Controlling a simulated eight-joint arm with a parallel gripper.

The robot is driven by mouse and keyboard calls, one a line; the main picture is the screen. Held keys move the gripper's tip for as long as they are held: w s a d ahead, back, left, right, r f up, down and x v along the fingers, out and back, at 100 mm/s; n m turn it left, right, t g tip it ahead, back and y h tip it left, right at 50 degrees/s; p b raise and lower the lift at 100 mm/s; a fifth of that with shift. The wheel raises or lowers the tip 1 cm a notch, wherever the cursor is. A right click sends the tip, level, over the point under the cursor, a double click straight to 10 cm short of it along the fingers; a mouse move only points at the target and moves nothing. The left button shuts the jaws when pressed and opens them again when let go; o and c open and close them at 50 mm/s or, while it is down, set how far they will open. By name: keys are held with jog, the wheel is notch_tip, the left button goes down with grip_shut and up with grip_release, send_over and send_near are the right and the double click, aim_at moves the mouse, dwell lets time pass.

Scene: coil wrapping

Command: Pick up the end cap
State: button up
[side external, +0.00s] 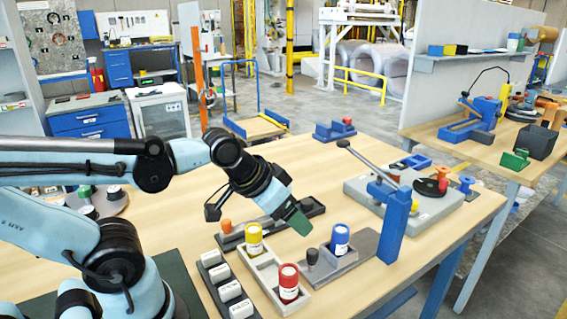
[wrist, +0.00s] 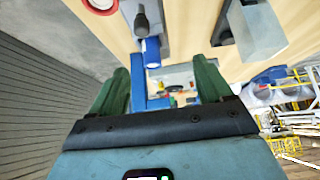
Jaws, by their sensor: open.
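No part is clearly marked as the end cap, so I cannot tell which piece it is. In the side view, a yellow-topped cylinder (side external: 254,238) and a red-topped cylinder (side external: 289,284) stand upright in a pale tray (side external: 266,275). A blue-topped cylinder (side external: 340,240) stands upright on a grey block. My gripper (side external: 297,221) has green fingers and is tilted down, above the table between the yellow and blue cylinders. In the wrist view my gripper (wrist: 160,70) is open, with nothing held, and the blue cylinder (wrist: 151,52) shows beyond the fingers.
A blue post with a lever (side external: 394,222) rises right of the blue cylinder. A grey block with a black knob (side external: 312,257) stands near the cylinders. Several white-labelled pieces (side external: 229,290) sit in a dark rack at the front. Bare tabletop lies at the right (side external: 445,230).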

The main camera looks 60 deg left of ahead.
jog(key=c, duration=0.5)
jog(key=shift+c, duration=0.2)
jog(key=shift+w, duration=0.1)
jog(key=w+a+r+n+g, duration=0.35)
jog(key=w+a+n, duration=0.25)
jog(key=w, duration=0.3)
jog(key=n+g, duration=0.4)
jog(key=n, duration=0.4)
send_over(307, 201)
jog(key=f, duration=1.1)
jog(key=shift+s+d, duration=0.2)
jog(key=shift+d, duration=0.1)
jog(key=shift+w+a+f, duration=0.1)
jog(key=shift+f, duration=1.2)
jog(key=shift+w+a+f, duration=0.1)
jog(key=shift+f, duration=1.15)
